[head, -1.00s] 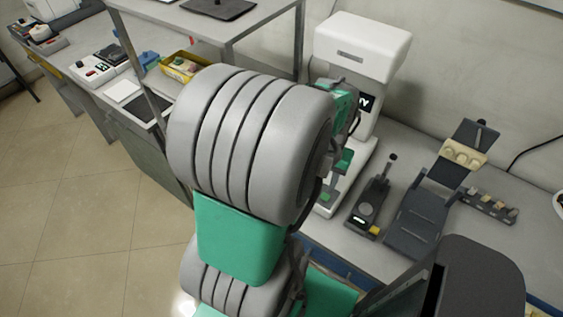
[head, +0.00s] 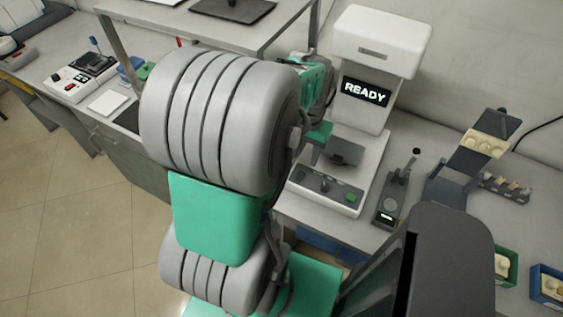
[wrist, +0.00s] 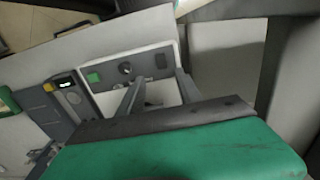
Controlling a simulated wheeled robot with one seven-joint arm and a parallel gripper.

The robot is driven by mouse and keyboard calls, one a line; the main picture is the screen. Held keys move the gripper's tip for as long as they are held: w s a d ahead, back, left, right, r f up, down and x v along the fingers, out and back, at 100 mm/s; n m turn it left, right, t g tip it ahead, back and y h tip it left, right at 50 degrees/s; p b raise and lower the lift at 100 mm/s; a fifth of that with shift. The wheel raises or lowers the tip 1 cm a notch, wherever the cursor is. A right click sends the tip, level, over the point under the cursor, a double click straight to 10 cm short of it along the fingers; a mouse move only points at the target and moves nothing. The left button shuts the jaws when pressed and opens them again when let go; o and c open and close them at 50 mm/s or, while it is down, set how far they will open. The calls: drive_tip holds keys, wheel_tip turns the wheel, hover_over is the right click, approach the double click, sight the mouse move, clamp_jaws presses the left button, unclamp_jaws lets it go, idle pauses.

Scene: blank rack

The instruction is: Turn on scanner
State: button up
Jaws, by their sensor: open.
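The scanner (head: 377,38) is a white upright machine on the bench, with a lit screen (head: 366,91) reading "READY". Its base has a grey control panel (head: 317,187) with a dark knob (head: 324,185) and a green button (head: 351,197). The wrist view also shows the green button (wrist: 93,77) and the knob (wrist: 125,68). My gripper (wrist: 155,85) is open, with two grey fingers apart in front of the panel. I cannot tell whether a fingertip touches it. In the head view my arm hides most of the gripper.
A small dark device (head: 393,194) with a lit display stands right of the scanner. Beyond it are a dark stand with a beige block (head: 484,143) and a tray of small parts (head: 505,187). A raised shelf (head: 215,30) is at the left. Blue and green bins sit at the lower right.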

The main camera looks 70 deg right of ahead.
sight(301, 174)
drive_tip(key=shift+w+f, duration=0.15)
drive_tip(key=shift+w, duration=0.05)
wheel_tip(301, 174, down, 8)
drive_tip(key=shift+r+p, duration=0.25)
drive_tip(key=shift+p, duration=0.2)
clamp_jaws()
